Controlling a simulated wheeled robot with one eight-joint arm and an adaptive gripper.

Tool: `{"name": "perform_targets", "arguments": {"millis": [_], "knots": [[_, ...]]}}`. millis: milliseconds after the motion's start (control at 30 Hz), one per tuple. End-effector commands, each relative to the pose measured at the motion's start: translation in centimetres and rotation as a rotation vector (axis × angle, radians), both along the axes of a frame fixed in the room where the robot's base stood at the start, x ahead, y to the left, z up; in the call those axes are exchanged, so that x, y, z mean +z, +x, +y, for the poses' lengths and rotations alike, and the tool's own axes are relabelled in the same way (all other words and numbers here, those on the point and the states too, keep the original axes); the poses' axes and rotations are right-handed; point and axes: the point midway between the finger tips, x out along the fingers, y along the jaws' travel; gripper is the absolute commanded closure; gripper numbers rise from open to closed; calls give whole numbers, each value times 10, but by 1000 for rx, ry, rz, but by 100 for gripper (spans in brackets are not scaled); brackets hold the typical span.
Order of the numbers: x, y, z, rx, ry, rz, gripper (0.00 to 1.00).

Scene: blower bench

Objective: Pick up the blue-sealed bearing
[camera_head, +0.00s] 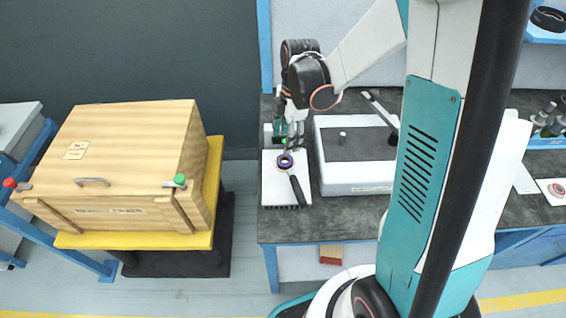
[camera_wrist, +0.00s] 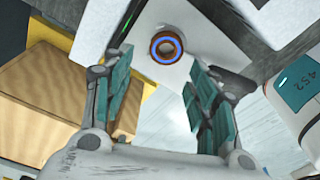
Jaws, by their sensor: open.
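The blue-sealed bearing (camera_head: 285,161) is a small dark ring lying on a white plate (camera_head: 271,186) near the bench's left end. My gripper (camera_head: 288,143) is just behind and apparently above the bearing in the head view. In the wrist view my gripper (camera_wrist: 163,80) is open, its teal-padded fingers spread left and right. The bearing shows beyond the tips, between their lines. Nothing is held. The exact height gap cannot be told.
A black-handled tool (camera_head: 298,190) lies on the plate in front of the bearing. A white box with a dark top (camera_head: 360,147) stands close on the right. A wooden crate (camera_head: 125,160) sits on a yellow-topped stand to the left, across a floor gap.

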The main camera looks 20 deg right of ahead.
Motion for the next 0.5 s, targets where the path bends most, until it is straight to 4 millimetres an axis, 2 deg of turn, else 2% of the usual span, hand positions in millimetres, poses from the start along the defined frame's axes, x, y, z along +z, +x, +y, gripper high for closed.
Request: {"name": "perform_targets", "arguments": {"millis": [33, 100, 367, 500], "knots": [[-11, 0, 1, 0, 0, 0, 47], [-19, 0, 2, 0, 0, 0, 47], [-32, -1, 3, -1, 0, 0, 47], [-49, -2, 4, -1, 0, -1, 47]]}}
